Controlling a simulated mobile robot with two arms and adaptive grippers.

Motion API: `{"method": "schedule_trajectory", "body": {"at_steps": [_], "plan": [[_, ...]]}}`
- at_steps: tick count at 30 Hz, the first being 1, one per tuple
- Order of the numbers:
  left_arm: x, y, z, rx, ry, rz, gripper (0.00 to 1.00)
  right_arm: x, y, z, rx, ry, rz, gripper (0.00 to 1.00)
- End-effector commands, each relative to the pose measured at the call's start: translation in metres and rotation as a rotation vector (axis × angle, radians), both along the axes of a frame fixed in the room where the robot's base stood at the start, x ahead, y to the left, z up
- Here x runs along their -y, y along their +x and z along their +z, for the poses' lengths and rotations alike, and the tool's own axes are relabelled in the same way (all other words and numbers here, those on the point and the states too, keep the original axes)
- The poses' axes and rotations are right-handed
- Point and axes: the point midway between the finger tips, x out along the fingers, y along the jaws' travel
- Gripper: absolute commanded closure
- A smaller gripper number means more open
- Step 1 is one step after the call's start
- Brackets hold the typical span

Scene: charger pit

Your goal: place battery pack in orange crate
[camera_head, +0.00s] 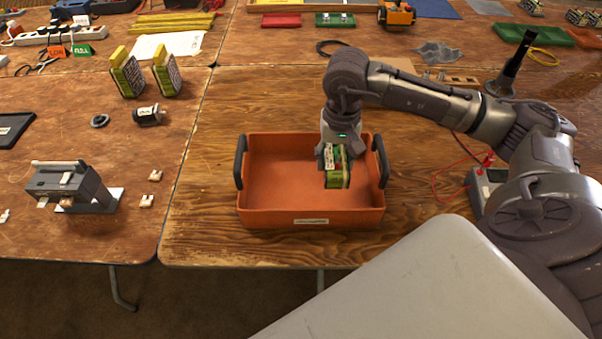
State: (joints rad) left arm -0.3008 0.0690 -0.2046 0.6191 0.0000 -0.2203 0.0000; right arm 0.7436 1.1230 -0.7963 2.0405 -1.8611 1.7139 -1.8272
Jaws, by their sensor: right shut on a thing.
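The orange crate (270,213) stands on the wooden table, with a dark handle at its left and right ends and a white label on its front wall. My right gripper (336,160) points down over the right half of the crate. It is shut on a green and yellow battery pack (338,178), which hangs over the crate's inside. I cannot tell whether the pack touches the crate floor. Two similar packs (126,74) (166,70) stand on the left table. My left gripper is not in view.
A grey device (72,184), small white connectors (148,201), a ring (100,121) and a dark cylindrical part (148,115) lie on the left table. A red cable and a meter (484,188) are right of the crate. A black stand (512,68) rises behind my arm.

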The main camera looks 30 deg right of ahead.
Motion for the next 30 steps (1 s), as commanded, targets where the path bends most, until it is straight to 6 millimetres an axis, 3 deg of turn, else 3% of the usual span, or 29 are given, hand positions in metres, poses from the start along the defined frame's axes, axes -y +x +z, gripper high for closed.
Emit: {"method": "schedule_trajectory", "body": {"at_steps": [6,12,19,27,30], "plan": [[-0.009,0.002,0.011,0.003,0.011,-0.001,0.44,-0.037,0.034,-0.025,0.003,0.004,0.001,1.00],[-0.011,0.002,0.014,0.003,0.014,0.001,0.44,-0.056,0.053,-0.042,0.003,0.001,0.001,1.00],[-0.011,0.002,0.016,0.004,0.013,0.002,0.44,-0.060,0.057,-0.054,0.001,-0.001,-0.001,1.00],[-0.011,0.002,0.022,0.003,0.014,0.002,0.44,-0.060,0.056,-0.087,0.001,-0.001,0.000,1.00],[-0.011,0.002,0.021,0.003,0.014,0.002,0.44,-0.060,0.057,-0.087,0.004,0.000,0.000,1.00]]}}
